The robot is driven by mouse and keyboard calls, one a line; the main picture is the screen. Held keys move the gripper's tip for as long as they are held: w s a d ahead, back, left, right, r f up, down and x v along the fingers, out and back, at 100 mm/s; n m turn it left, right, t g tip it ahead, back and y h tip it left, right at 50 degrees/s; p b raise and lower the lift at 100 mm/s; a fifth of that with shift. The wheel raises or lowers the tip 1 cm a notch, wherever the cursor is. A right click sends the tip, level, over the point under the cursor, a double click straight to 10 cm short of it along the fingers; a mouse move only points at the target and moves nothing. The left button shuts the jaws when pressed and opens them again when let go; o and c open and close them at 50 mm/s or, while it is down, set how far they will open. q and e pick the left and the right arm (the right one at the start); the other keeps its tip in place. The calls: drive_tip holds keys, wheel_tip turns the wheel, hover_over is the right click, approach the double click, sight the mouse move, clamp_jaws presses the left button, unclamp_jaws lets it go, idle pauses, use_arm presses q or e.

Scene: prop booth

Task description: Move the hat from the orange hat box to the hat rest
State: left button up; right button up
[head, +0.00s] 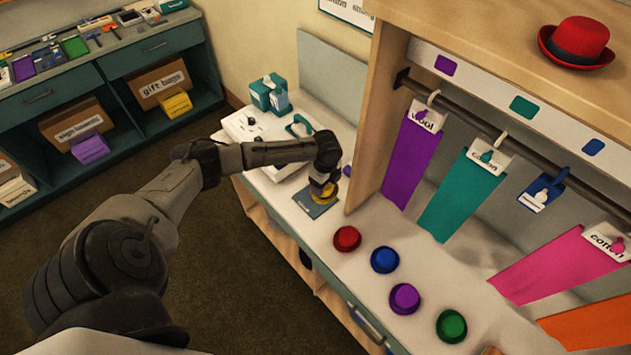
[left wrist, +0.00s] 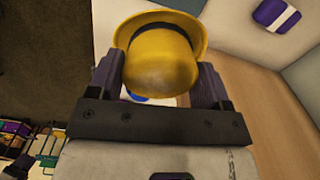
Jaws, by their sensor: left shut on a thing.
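My left gripper (head: 324,188) is shut on a yellow hat (head: 322,196) at the far left part of the white counter. In the left wrist view the yellow hat (left wrist: 162,62) sits between the two fingers (left wrist: 158,85), its rounded crown toward the camera and its brim beyond. In the head view the gripper mostly covers the hat. A flat grey-blue piece (head: 312,208) lies just below it; I cannot tell whether the hat touches it. I cannot pick out an orange hat box or a hat rest for certain. My right gripper does not show clearly.
Hanging fabrics (head: 412,155) and a wooden upright (head: 376,110) stand right of the gripper. A teal box (head: 263,95) stands behind.

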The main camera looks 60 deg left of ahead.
use_arm(q)
drive_tip(key=a+f+m+b, duration=0.1)
drive_tip(key=a+f+b, duration=0.1)
drive_tip(key=a+f+m+b, duration=0.2)
drive_tip(key=f+b, duration=0.1)
drive_tip(key=a+f+m+b, duration=0.2)
drive_tip(key=f, duration=0.1)
drive_tip(key=shift+w+a+f, duration=0.1)
drive_tip(key=shift+a+f, duration=0.05)
drive_tip(key=shift+f, duration=0.1)
drive_tip(key=shift+f+b, duration=0.4)
drive_tip(key=shift+f, duration=0.2)
idle(0.3)
idle(0.5)
drive_tip(key=shift+f, duration=0.2)
idle(0.5)
drive_tip(key=shift+f+b, duration=0.3)
drive_tip(key=shift+f, duration=0.4)
